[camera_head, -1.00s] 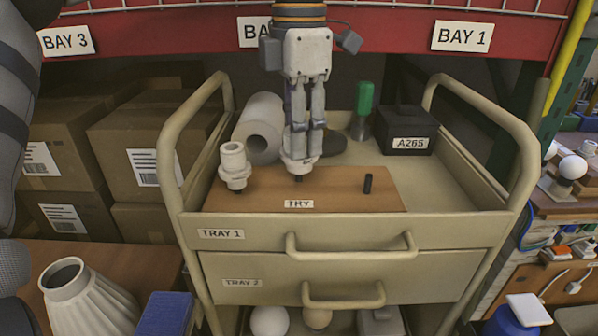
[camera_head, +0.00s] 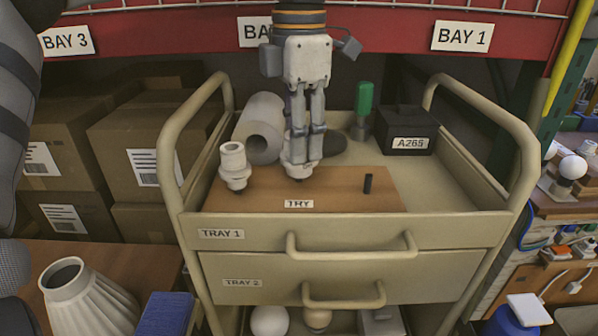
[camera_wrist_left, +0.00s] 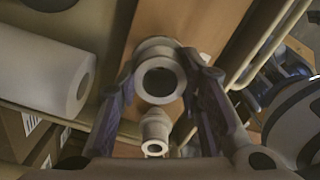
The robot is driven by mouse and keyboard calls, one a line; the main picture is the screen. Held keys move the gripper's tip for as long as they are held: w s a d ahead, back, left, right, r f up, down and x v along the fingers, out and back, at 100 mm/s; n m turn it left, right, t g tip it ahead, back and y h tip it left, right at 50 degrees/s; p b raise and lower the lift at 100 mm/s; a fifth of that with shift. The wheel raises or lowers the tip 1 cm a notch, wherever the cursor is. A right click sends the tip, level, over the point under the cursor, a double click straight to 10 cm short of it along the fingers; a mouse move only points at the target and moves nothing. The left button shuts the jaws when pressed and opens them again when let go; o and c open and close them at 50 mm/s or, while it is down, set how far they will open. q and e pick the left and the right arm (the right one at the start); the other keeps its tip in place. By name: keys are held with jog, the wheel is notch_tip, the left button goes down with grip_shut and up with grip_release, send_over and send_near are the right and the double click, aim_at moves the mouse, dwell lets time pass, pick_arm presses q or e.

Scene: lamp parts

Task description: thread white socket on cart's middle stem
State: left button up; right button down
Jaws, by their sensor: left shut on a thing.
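My left gripper (camera_head: 307,160) points down over the cart's wooden board and is shut on a white socket (camera_head: 299,172). The socket is upright at the middle stem's place, low at the board; the stem is hidden by it. In the left wrist view the socket (camera_wrist_left: 160,80) shows as a round ring between the fingers. Another white socket (camera_head: 234,166) stands at the board's left end. A bare short black stem (camera_head: 368,184) stands at the right. My right gripper is not in view.
The wooden board (camera_head: 335,192) lies in the cart's top tray (camera_head: 460,185). Behind it are a white roll (camera_head: 262,128), a green-handled tool (camera_head: 364,100) and a black box (camera_head: 408,130). Raised cart handles (camera_head: 195,140) flank the tray.

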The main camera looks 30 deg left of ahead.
pick_arm(q)
jog(key=o, duration=0.5)
jog(key=shift+c, duration=0.2)
grip_shut()
jog(key=shift+f, duration=0.1)
jog(key=shift+f, duration=0.2)
